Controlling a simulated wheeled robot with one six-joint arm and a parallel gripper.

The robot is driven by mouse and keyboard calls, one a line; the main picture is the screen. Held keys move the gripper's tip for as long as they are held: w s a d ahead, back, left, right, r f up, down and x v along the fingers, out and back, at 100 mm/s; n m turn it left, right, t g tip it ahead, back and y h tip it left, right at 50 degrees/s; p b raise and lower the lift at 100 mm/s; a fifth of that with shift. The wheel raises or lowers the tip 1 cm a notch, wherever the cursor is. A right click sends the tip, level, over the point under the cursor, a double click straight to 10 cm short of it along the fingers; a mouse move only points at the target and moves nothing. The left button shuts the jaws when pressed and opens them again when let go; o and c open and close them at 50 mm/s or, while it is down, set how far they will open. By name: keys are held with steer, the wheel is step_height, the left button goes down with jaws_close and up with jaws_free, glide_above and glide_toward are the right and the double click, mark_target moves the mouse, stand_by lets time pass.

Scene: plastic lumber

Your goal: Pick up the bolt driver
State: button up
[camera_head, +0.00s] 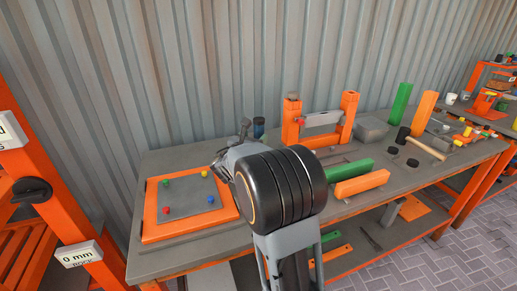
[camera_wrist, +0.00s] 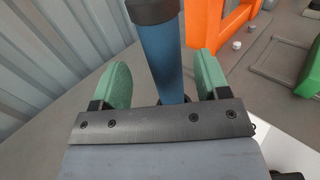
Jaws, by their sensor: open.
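The bolt driver appears to be the upright blue cylinder with a black cap (camera_wrist: 167,45) in the wrist view. It also shows small at the back of the bench in the head view (camera_head: 259,127), just right of my gripper's end. My gripper (camera_wrist: 163,68) has two green fingers, one on each side of the blue cylinder. The fingers are open with a gap on both sides, and neither appears to touch it. The cylinder's lower end is hidden behind the gripper's dark plate. My arm hides much of the bench middle in the head view.
An orange-framed panel (camera_head: 151,226) with coloured knobs lies on the left of the bench. An orange stand (camera_head: 349,115) is right of the driver. Green and orange beams (camera_head: 361,184), a grey bin (camera_head: 370,128) and a mallet (camera_head: 427,148) lie farther right. A corrugated wall (camera_head: 200,60) stands close behind.

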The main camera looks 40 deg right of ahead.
steer(key=shift+p+x, duration=0.3)
steer(key=shift+x, duration=2.5)
steer(key=shift+s+d, duration=0.1)
steer(key=shift+s, duration=0.05)
steer(key=shift+c, duration=0.5)
jaws_close()
